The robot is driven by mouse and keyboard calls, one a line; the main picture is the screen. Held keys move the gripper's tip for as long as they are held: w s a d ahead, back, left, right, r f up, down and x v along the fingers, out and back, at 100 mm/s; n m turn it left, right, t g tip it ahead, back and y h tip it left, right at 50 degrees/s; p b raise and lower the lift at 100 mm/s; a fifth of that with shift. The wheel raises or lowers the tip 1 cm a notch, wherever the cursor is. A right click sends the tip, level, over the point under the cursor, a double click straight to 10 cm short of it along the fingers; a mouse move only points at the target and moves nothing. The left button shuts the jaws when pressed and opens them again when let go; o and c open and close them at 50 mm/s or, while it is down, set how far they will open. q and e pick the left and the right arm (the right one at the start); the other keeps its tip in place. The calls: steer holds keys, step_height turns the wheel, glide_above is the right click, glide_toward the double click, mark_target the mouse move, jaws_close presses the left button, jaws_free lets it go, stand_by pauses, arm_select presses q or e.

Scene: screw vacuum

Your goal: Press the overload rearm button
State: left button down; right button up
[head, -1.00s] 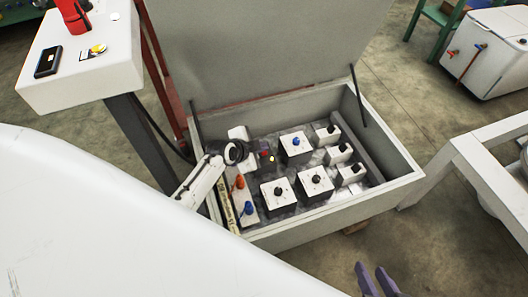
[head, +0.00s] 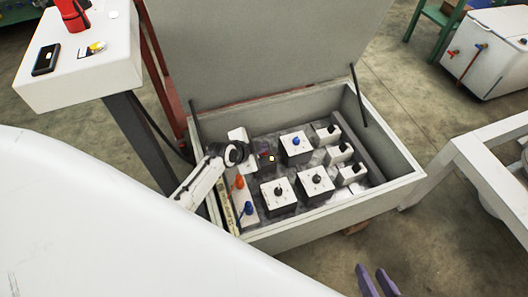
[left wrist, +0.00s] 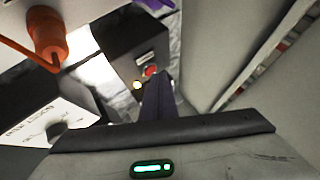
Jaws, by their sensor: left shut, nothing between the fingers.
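A dark box with a red button (left wrist: 150,71) and a lit yellow lamp (left wrist: 137,85) shows in the left wrist view. I take the red button to be the overload rearm button. In the head view the dark box (head: 266,157) sits inside the open grey cabinet (head: 335,212), its button hard to make out. My left gripper (left wrist: 158,86) is shut and empty, its purple fingertips just below the button in the wrist view. I cannot tell whether they touch it. My right gripper (head: 375,272) has its two fingers apart at the bottom of the head view, outside the cabinet.
An orange knob (head: 238,182) and a blue knob (head: 248,208) stand left of several switch boxes (head: 278,192). The raised lid (head: 260,50) stands behind the cabinet. A white frame (head: 470,150) is at right. Bare floor lies between it and the cabinet.

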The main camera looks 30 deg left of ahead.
arm_select(q)
steer(key=shift+f+b, duration=0.35)
steer(key=shift+f, duration=0.15)
stand_by(0.5)
steer(key=shift+r, duration=0.1)
steer(key=shift+r+p, duration=0.75)
steer(key=shift+p, duration=0.15)
step_height(320, 180, up, 5)
steer(key=p, duration=0.5)
stand_by(0.3)
